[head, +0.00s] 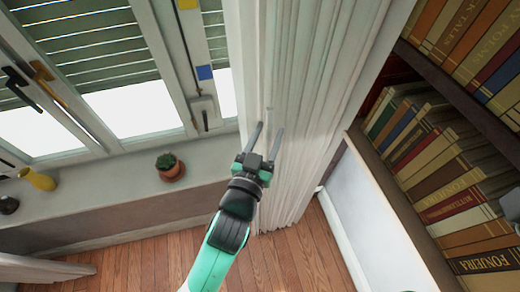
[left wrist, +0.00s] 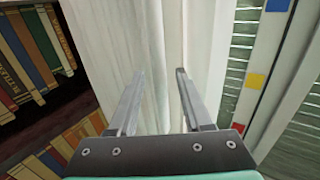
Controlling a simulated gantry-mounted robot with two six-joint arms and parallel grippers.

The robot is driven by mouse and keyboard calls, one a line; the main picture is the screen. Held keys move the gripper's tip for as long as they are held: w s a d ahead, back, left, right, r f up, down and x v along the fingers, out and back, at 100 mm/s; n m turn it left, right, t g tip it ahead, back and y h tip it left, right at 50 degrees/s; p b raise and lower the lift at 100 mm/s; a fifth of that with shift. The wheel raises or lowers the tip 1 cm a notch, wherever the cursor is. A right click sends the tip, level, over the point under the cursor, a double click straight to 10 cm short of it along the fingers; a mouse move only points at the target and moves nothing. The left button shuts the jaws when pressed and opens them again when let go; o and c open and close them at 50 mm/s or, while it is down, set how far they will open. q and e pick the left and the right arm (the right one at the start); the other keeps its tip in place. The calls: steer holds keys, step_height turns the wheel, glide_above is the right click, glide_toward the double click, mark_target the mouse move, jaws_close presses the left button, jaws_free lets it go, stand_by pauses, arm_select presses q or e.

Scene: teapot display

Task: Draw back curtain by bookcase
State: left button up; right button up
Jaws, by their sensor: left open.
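The white pleated curtain (head: 312,70) hangs from the top of the head view to near the floor, between the window and the bookcase (head: 465,110). My left gripper (head: 269,128) is open in front of the curtain's window-side part, with its fingers pointing at the cloth. In the left wrist view, the curtain (left wrist: 100,40) fills the space ahead of and between the two open fingers (left wrist: 160,72). I cannot tell whether the fingertips touch the cloth. The bookcase (left wrist: 40,60) shows at the left there.
The window (head: 100,60) with slatted shutters is at the left. Its sill (head: 110,205) holds a small potted cactus (head: 170,168) close to the left gripper, a yellow vase (head: 38,180) and a dark object. Wooden floor (head: 150,268) lies clear below.

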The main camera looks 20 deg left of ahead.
arm_select(q)
steer(key=s, duration=0.8)
steer(key=shift+a, duration=0.3)
steer(key=w+a+r+n+t+y, duration=0.15)
steer(key=a+r, duration=0.25)
steer(key=r, duration=0.5)
steer(key=w+a+r+n+t+y, duration=0.1)
steer(key=a+r+n+t+y, duration=0.2)
steer(key=r, duration=0.7)
steer(key=s+a+r+m+t+h, duration=0.25)
steer(key=s+r, duration=0.25)
steer(key=r, duration=0.5)
steer(key=s+a+r+m+t+h, duration=0.1)
steer(key=s+r+t+h, duration=0.15)
steer(key=s+r, duration=0.5)
step_height(320, 180, up, 18)
steer(key=w+m+p, duration=0.1)
steer(key=w+p, duration=0.1)
steer(key=p, duration=1.5)
steer(key=shift+w+d, duration=0.2)
steer(key=shift+d, duration=0.2)
